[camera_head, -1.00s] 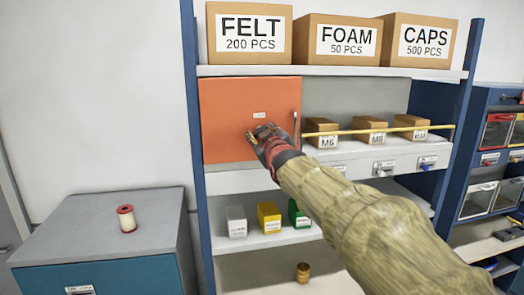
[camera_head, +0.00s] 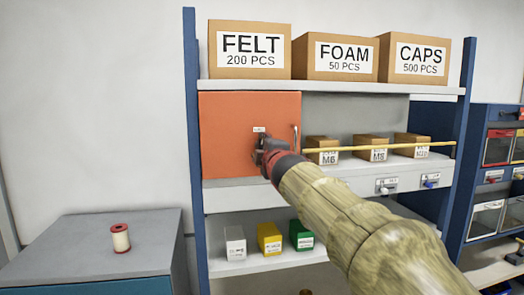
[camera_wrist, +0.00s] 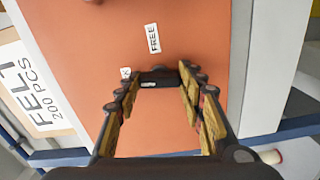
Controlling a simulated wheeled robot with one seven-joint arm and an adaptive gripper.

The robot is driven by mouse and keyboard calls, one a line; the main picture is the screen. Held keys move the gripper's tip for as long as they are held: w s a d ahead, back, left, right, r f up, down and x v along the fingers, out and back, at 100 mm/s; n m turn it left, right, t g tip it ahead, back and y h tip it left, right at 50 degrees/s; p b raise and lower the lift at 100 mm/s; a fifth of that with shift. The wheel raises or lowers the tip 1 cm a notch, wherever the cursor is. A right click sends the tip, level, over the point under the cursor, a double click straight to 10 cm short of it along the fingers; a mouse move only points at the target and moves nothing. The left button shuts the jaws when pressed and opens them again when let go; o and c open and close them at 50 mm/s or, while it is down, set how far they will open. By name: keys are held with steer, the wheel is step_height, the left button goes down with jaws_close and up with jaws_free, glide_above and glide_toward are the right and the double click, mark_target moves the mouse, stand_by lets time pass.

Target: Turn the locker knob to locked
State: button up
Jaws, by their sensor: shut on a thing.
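The orange locker door (camera_head: 235,125) fills the left bay of the shelf unit and most of the wrist view (camera_wrist: 90,55). A small dark knob (camera_wrist: 160,75) with a white mark sits on it. The knob lies between the fingertips of my gripper (camera_wrist: 157,80), which is shut on it. A "FREE" label (camera_wrist: 153,38) and a smaller, partly covered label (camera_wrist: 125,72) are beside the knob. In the head view my gripper (camera_head: 264,148) is against the lower right of the door and hides the knob.
A yellow rail (camera_head: 390,147) crosses in front of small boxes right of the door. A door handle (camera_head: 296,138) is close to my wrist. Large cartons (camera_head: 250,55) stand above. A red-ended spool (camera_head: 120,238) stands on the cabinet at left.

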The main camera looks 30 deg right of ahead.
steer(key=shift+n, duration=0.7)
steer(key=o, duration=1.1)
steer(key=shift+o, duration=0.4)
steer(key=v, duration=1.2)
